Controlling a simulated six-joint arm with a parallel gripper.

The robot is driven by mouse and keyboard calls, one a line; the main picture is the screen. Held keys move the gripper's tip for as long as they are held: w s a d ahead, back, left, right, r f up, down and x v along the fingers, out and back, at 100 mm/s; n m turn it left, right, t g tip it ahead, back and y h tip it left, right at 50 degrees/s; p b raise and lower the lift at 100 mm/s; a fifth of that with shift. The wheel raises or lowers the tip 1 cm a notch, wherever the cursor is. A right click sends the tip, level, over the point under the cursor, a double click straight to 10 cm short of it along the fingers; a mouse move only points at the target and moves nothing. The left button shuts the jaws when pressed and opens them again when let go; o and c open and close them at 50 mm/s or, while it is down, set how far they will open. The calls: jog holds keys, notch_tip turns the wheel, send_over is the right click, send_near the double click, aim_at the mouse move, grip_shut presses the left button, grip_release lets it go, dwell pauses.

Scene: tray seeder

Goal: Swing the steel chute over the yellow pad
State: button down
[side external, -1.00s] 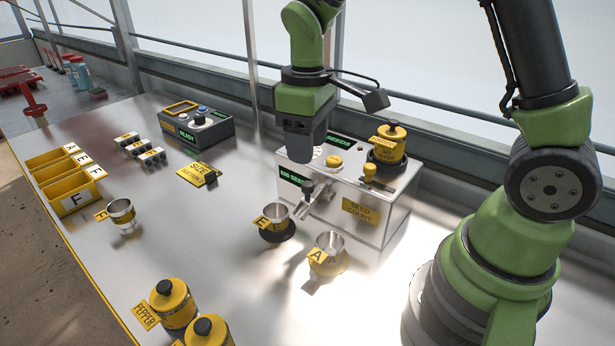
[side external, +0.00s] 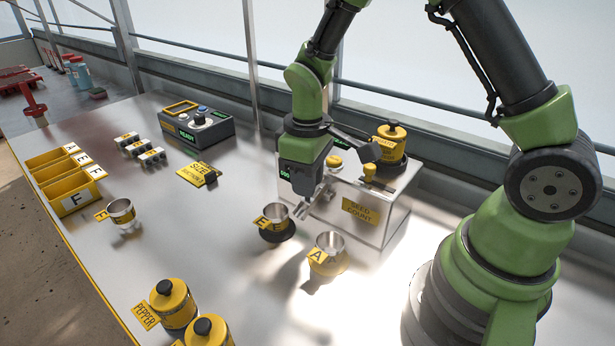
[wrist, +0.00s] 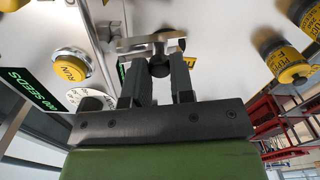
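The steel chute (side external: 303,211) sticks out from the front of the seed counter, its outlet pointing toward cup E on the dark pad (side external: 276,236). The yellow pad (side external: 328,270) lies to the right, under cup A. My gripper (side external: 312,192) is low at the chute, pointing down in front of the counter. In the wrist view the chute (wrist: 138,44) lies beyond the fingertips, and its black knob (wrist: 160,66) shows between the open fingers. I cannot tell whether either finger touches the knob.
The seed counter (side external: 361,213) stands right behind my gripper, with a yellow-lidded hopper (side external: 390,143) on top. Cup E (side external: 276,213) and cup A (side external: 330,243) stand close in front. Pepper jars (side external: 172,303) are at the front. The table's middle left is mostly clear.

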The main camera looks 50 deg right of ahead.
dwell(0.3)
jog(key=shift+s+d+n, duration=0.2)
jog(key=shift+s+n, duration=0.35)
jog(key=shift+n, duration=0.9)
jog(key=shift+s+d+n, duration=0.25)
jog(key=shift+s+n, duration=0.3)
jog(key=shift+n, duration=0.85)
jog(key=shift+s+d+n, duration=0.2)
jog(key=shift+s+n, duration=0.35)
jog(key=shift+n, duration=0.9)
jog(key=c, duration=1)
grip_release()
notch_tip(320, 180, up, 10)
send_over(329, 181)
jog(key=s+a, duration=0.3)
jog(key=a, duration=0.1)
jog(key=shift+w, duration=0.15)
